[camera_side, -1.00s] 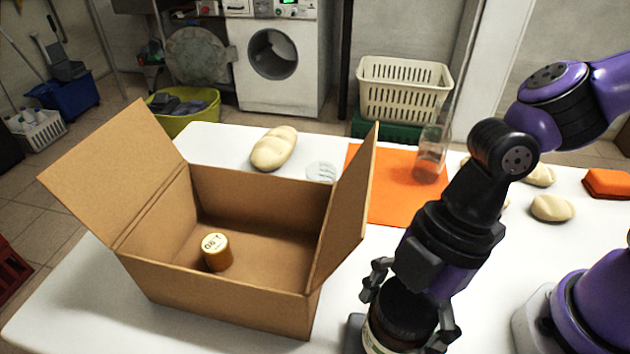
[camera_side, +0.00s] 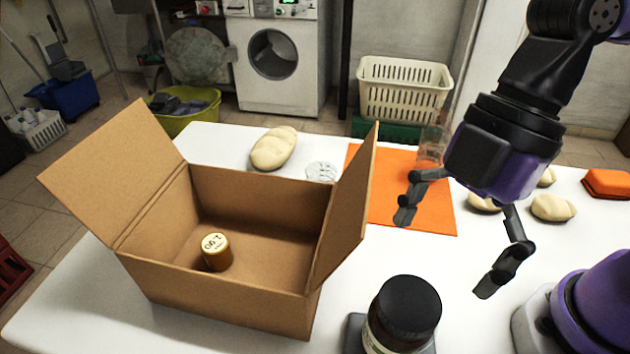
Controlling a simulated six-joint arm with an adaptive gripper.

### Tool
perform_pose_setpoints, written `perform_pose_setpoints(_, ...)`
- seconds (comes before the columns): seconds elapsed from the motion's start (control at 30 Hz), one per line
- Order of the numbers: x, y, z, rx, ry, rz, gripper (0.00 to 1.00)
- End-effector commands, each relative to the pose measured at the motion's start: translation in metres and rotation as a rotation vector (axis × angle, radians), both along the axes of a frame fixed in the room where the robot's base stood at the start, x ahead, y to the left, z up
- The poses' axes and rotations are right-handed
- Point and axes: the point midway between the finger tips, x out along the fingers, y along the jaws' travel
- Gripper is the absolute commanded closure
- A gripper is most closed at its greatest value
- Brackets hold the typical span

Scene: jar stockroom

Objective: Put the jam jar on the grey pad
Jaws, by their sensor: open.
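The jam jar (camera_side: 402,318) is dark with a black lid and a pale label. It stands upright on the grey pad (camera_side: 356,332) at the front of the table, and the jar hides most of the pad. My gripper (camera_side: 446,253) is open and empty, with its fingers spread wide. It is above and behind the jar, apart from it.
An open cardboard box (camera_side: 215,297) stands left of the jar, holding a small brown jar (camera_side: 217,252). Behind are an orange mat (camera_side: 400,212), a clear glass vessel (camera_side: 432,146), a bread loaf (camera_side: 273,148) and several rolls (camera_side: 553,208).

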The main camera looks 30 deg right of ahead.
Motion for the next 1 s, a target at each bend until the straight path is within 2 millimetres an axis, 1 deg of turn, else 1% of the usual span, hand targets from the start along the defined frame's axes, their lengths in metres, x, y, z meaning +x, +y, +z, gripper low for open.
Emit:
perform_pose_setpoints(0.03, 0.001, -0.002, 0.007, 0.003, -0.002, -0.004, 0.0)
perform_pose_setpoints(0.17, 0.002, -0.007, 0.018, 0.002, 0.0, -0.006, 0.0)
perform_pose_setpoints(0.23, 0.006, -0.012, 0.02, 0.0, -0.004, -0.074, 0.0)
perform_pose_setpoints(0.27, 0.01, -0.017, 0.02, -0.001, -0.006, -0.143, 0.0)
perform_pose_setpoints(0.37, 0.032, -0.047, 0.016, 0.005, -0.027, -0.517, 0.0)
perform_pose_setpoints(0.4, 0.041, -0.065, 0.014, 0.01, -0.038, -0.702, 0.0)
perform_pose_setpoints(0.43, 0.047, -0.079, 0.012, 0.016, -0.049, -0.839, 0.0)
perform_pose_setpoints(0.47, 0.051, -0.093, 0.011, 0.023, -0.06, -0.967, 0.0)
perform_pose_setpoints(0.5, 0.056, -0.112, 0.009, 0.034, -0.076, -1.124, 0.0)
perform_pose_setpoints(0.6, 0.058, -0.151, 0.006, 0.055, -0.111, -1.423, 0.0)
perform_pose_setpoints(0.63, 0.058, -0.159, 0.005, 0.06, -0.118, -1.481, 0.0)
perform_pose_setpoints(0.7, 0.057, -0.169, 0.004, 0.067, -0.13, -1.561, 0.0)
perform_pose_setpoints(0.73, 0.056, -0.171, 0.004, 0.068, -0.131, -1.575, 0.0)
perform_pose_setpoints(1.0, 0.057, -0.171, 0.003, 0.067, -0.131, -1.575, 0.0)
